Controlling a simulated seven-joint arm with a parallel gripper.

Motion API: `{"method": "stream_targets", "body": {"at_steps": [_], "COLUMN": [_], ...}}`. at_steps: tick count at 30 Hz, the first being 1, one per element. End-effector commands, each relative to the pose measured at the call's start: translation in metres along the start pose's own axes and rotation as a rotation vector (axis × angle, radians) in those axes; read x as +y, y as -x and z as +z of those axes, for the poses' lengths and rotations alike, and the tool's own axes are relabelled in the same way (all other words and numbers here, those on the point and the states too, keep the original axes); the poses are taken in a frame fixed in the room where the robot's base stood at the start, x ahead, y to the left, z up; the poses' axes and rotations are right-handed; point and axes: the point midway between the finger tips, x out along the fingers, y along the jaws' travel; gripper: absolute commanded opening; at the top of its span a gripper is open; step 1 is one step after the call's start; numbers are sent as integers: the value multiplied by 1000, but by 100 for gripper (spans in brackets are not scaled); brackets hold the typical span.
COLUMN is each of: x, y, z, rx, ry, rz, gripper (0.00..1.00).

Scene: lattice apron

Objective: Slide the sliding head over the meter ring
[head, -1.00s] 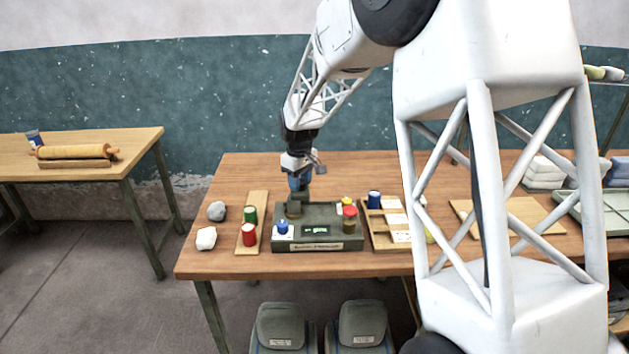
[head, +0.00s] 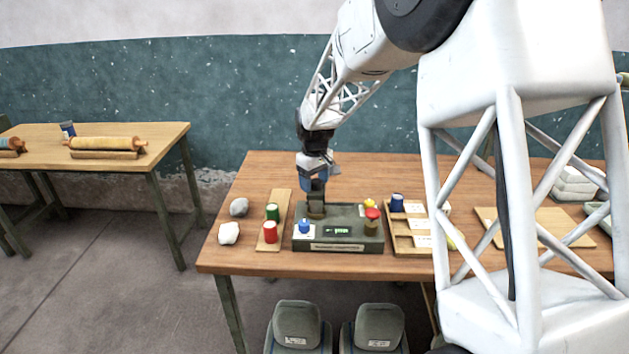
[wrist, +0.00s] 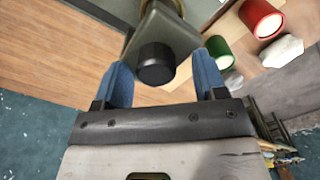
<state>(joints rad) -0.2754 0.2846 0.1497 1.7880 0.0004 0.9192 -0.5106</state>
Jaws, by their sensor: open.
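The meter (head: 338,246) is a dark grey-green box with a small lit display, standing on the wooden table. The sliding head (wrist: 165,32) is a dark slab with a round black knob (wrist: 155,66), seen close in the wrist view. A brass-coloured round part, apparently the meter ring (head: 316,213), shows below my gripper at the meter's back left; its edge also shows at the top of the wrist view. My gripper (head: 315,193) points down there. Its blue fingers (wrist: 164,82) are open, one on each side of the knob, with gaps visible. Fingertip contact is unclear.
A board with green (head: 272,212) and red (head: 270,232) cylinders lies left, a compartment tray (head: 407,250) right. The table behind the meter is clear.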

Motion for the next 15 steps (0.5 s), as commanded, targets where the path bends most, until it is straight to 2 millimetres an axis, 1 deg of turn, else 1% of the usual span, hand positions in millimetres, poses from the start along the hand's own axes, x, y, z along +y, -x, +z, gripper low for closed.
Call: {"method": "stream_targets", "body": {"at_steps": [4,8,15], "x": [0,0,0], "y": [5,16,46], "z": [0,0,0], "rx": [1,2,2], "ry": [0,0,0], "rz": [1,1,1], "gripper": [65,65,65]}}
